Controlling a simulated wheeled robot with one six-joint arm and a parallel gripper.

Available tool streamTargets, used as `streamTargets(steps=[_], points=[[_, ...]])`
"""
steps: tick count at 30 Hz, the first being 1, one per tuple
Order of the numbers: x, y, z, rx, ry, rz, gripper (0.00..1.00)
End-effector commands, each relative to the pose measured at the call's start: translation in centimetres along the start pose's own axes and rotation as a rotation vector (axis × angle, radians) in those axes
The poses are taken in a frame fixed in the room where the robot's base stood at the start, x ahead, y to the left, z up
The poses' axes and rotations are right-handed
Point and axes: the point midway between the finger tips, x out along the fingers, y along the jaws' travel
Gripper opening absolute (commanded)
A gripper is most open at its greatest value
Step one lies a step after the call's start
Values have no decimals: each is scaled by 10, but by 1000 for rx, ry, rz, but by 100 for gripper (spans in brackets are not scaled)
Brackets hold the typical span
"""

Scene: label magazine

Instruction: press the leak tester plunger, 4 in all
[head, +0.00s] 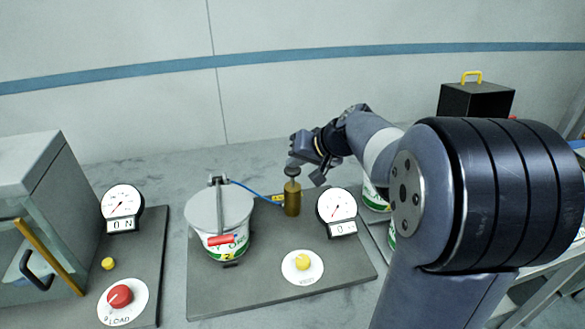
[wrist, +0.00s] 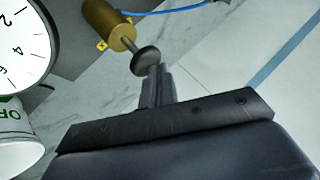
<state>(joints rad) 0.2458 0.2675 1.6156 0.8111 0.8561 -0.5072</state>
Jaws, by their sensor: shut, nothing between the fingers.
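The leak tester's brass plunger body (head: 292,199) stands upright on the grey tester plate (head: 235,298), with a dark round knob on a thin rod on top. In the wrist view the brass body (wrist: 110,28) and the dark knob (wrist: 145,60) show clearly, with a length of rod visible between them. My gripper (wrist: 156,72) is shut and empty, its fingertips at the knob; I cannot tell whether they touch it. In the head view my gripper (head: 293,163) is just above the knob. The tester's dial (head: 337,205) shows a small readout that seems to be 0.
A yellow knob (head: 303,262) is at the front. A second dial (head: 122,203) and a red LOAD button (head: 120,296) are at left. More tubs (head: 374,196) stand behind my arm.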

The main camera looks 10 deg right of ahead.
Motion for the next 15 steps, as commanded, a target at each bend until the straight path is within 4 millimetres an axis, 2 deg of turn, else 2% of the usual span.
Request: streamTargets(steps=[15], points=[[5, 4, 4, 0, -2, 0, 0]])
